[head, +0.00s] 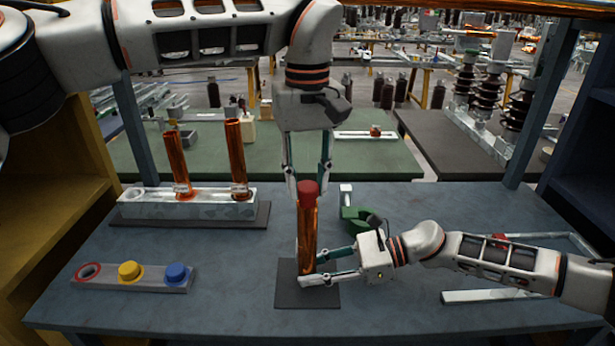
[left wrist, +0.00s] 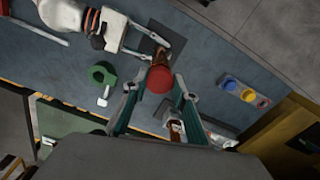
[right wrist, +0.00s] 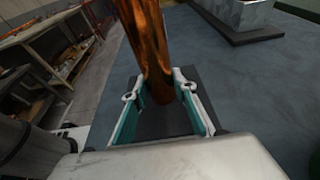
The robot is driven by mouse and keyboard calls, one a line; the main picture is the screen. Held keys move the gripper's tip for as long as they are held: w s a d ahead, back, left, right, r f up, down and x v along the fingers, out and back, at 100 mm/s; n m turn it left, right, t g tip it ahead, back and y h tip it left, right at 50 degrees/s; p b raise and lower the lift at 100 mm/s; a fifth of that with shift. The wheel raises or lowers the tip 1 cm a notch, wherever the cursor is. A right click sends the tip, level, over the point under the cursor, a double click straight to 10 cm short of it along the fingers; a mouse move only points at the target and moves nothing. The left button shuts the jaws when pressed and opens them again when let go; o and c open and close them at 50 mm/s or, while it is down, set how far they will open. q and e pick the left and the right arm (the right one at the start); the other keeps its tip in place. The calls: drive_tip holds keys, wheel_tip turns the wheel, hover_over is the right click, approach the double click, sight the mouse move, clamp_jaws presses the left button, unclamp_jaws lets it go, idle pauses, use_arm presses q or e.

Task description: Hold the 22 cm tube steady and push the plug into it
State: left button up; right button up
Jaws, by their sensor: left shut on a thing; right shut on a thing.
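The copper-brown tube (head: 307,232) stands upright on a dark square mat (head: 307,297). My right gripper (head: 304,279) is shut on the tube near its base; the tube also rises between its fingers in the right wrist view (right wrist: 145,45). The red plug (head: 308,188) is at the tube's top end. My left gripper (head: 308,190), pointing down from above, is shut on the plug; the plug also shows in the left wrist view (left wrist: 159,80). The plug covers the tube's mouth, and I cannot tell how deep it sits.
A grey holder (head: 95,279) at left has a red-rimmed empty-looking spot, a yellow plug (head: 130,271) and a blue plug (head: 177,273). Behind it, a pale rack (head: 190,206) holds two copper tubes. A green clamp-like object (head: 362,218) lies just right of the tube.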

sight(307, 186)
use_arm(q)
drive_tip(key=shift+f, duration=0.75)
drive_tip(key=o, duration=1)
wheel_tip(307, 186, up, 12)
use_arm(e)
drive_tip(key=o, duration=0.9)
